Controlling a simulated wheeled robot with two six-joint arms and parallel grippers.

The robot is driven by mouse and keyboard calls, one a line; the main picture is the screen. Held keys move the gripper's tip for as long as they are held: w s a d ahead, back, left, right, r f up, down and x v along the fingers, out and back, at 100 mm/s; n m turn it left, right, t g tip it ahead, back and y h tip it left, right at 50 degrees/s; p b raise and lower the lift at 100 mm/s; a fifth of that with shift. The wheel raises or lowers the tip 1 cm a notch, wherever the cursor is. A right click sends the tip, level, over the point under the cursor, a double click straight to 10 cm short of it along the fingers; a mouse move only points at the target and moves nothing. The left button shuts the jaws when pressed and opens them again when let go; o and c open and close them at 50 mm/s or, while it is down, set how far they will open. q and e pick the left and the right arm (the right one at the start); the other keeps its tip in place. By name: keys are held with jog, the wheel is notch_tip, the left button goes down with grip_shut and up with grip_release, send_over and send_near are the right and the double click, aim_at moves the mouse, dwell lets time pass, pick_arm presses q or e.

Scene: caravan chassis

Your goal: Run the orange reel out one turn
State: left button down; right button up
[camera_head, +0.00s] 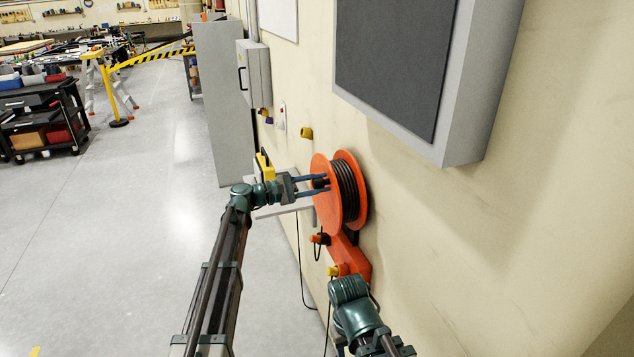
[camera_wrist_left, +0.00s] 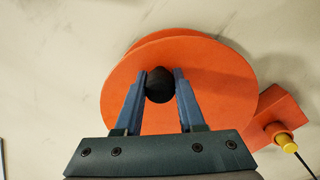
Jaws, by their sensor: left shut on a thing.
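The orange reel (camera_head: 325,205) is mounted on the wall, with dark cable wound between its two discs. In the left wrist view the reel's face (camera_wrist_left: 215,95) fills the middle. My left gripper (camera_head: 322,184) has its blue fingers shut on a black round knob (camera_wrist_left: 160,84) on the front of the reel. It also shows in the left wrist view (camera_wrist_left: 160,88). My right arm shows at the bottom of the head view, below the reel; its fingers are not visible.
An orange bracket (camera_head: 350,258) with a yellow-ended plug (camera_wrist_left: 284,139) sits below the reel. A dark cable hangs by the wall. A grey-framed dark panel (camera_head: 395,60) juts out above right. A grey cabinet (camera_head: 222,100) stands behind.

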pick_arm(q)
jog(key=shift+s+d+f+m, duration=0.1)
jog(key=shift+s+f+m, duration=0.1)
jog(key=shift+m, duration=0.1)
dwell(0.4)
jog(key=c, duration=0.5)
grip_release()
jog(key=v, duration=1.4)
